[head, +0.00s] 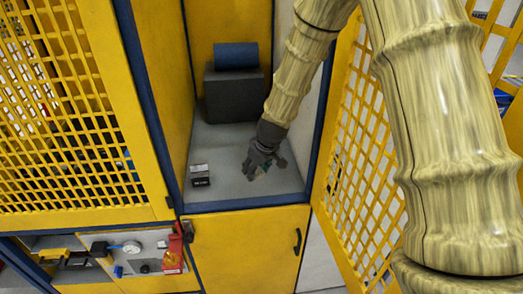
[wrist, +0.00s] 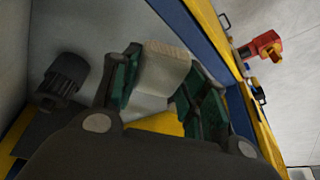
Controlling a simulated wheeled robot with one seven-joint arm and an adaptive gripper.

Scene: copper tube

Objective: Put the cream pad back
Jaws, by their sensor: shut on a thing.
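My gripper (head: 262,164) is inside the yellow cabinet's open compartment, low over its grey floor (head: 230,190) near the front right. In the wrist view my gripper (wrist: 165,85) has its green-lined fingers on either side of the cream pad (wrist: 164,66) and is shut on it. The pad is a pale block with its outer end sticking out past the fingertips. In the head view the pad is mostly hidden by the gripper, and I cannot tell whether it touches the floor.
A small black-and-white box (head: 200,175) stands on the compartment floor at left. A blue roll (head: 236,56) lies on a dark block (head: 233,95) at the back. A yellow mesh door (head: 362,150) stands open at right. A red device (head: 175,252) is outside, lower left.

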